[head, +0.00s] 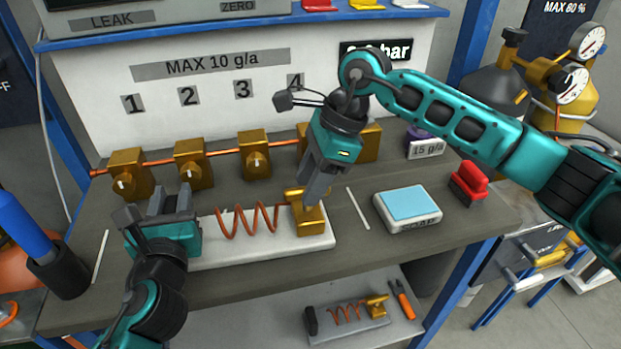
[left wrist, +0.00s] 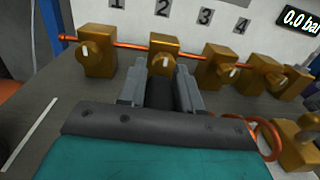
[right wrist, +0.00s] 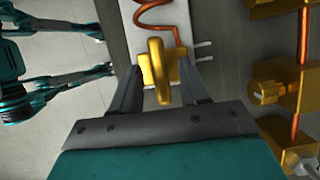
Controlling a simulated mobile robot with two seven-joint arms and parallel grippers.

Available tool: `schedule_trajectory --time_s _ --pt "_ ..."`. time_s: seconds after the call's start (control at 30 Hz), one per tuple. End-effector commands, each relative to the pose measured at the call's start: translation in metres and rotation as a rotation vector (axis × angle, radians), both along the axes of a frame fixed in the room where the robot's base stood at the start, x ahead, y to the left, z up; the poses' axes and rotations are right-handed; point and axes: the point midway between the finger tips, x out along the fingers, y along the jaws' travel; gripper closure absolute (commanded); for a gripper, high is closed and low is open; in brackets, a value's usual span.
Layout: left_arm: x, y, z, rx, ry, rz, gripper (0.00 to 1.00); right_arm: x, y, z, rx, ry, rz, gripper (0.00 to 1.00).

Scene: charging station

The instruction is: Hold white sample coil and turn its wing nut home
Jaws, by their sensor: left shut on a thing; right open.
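The white sample coil has a white base (head: 262,248) lying on the grey bench, with a copper spiral (head: 240,220) and a brass block (head: 309,220) at its right end. My left gripper (head: 170,195) is shut on the dark block at its left end; this dark block (left wrist: 159,92) shows between the fingers in the left wrist view. The brass wing nut (right wrist: 157,70) stands upright between the spread fingers of my right gripper (right wrist: 158,72). The right gripper (head: 313,190) points down over the brass block in the head view and is open. I cannot tell whether a finger touches the nut.
Brass valves (head: 192,163) on a copper pipe line the back of the bench. A black cup (head: 58,268) is at left. Another coil (head: 345,314) lies on the lower shelf.

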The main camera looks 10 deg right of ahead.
Motion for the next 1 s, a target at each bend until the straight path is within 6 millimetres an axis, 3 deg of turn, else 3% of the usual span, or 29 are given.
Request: schedule_trajectory --time_s 0.27,0.73,1.0 --pt "0.0001 0.0002 -0.0002 0.000 0.000 0.001 1.00 -0.0002 0.0009 -0.0017 0.000 0.000 0.000 0.55" --pt "0.0001 0.0002 -0.0001 0.000 0.000 0.001 1.00 0.0000 0.0008 -0.0011 0.001 0.000 0.000 0.99" --pt "0.0001 0.0002 -0.0001 0.000 0.000 0.001 1.00 0.0001 0.0006 -0.0009 0.000 -0.001 -0.005 1.00"
